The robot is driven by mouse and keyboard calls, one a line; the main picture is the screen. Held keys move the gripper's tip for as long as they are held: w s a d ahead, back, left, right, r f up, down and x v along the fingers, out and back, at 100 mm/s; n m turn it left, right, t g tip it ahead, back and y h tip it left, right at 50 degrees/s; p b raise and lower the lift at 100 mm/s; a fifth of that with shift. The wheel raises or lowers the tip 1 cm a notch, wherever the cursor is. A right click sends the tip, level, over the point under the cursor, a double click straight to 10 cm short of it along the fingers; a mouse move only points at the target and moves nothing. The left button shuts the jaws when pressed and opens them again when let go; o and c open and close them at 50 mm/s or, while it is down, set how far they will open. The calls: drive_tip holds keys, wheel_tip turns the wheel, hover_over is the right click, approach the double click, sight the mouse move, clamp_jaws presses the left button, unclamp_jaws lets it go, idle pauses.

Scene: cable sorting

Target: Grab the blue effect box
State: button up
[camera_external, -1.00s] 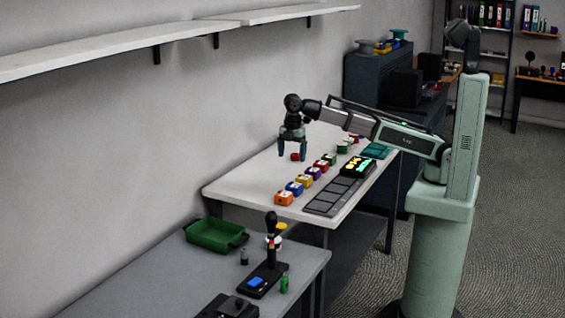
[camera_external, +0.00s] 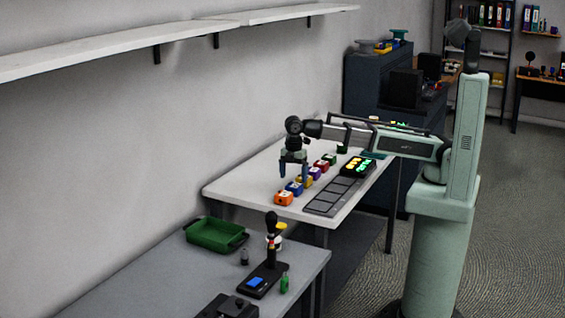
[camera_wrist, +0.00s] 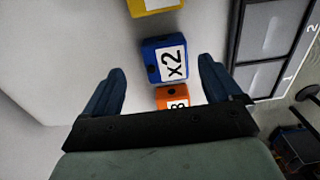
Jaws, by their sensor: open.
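The blue effect box (camera_wrist: 152,47), with a white "x2" label, lies on the white table; in the wrist view it sits ahead of and roughly between my fingers. In the external view the blue box (camera_external: 293,188) stands in a row of coloured boxes, partly behind my gripper. My gripper (camera_external: 294,179) points down over that box. In the wrist view my gripper (camera_wrist: 163,88) is open, a blue finger on each side, with nothing held.
An orange box (camera_wrist: 172,98) is close to the blue box on the near side, and a yellow box (camera_wrist: 155,4) lies beyond it. A dark tray with square slots (camera_wrist: 262,40) runs along the right. The white table (camera_wrist: 75,40) is clear on the left.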

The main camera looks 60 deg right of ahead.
sight(294, 185)
drive_tip(key=shift+s+a+f, duration=0.1)
drive_tip(key=shift+f, duration=0.75)
drive_tip(key=shift+s+a+f, duration=0.15)
drive_tip(key=shift+f, duration=0.7)
drive_tip(key=shift+s+a+f, duration=0.1)
drive_tip(key=shift+f, duration=0.75)
drive_tip(key=c, duration=1.1)
drive_tip(key=shift+c, duration=0.2)
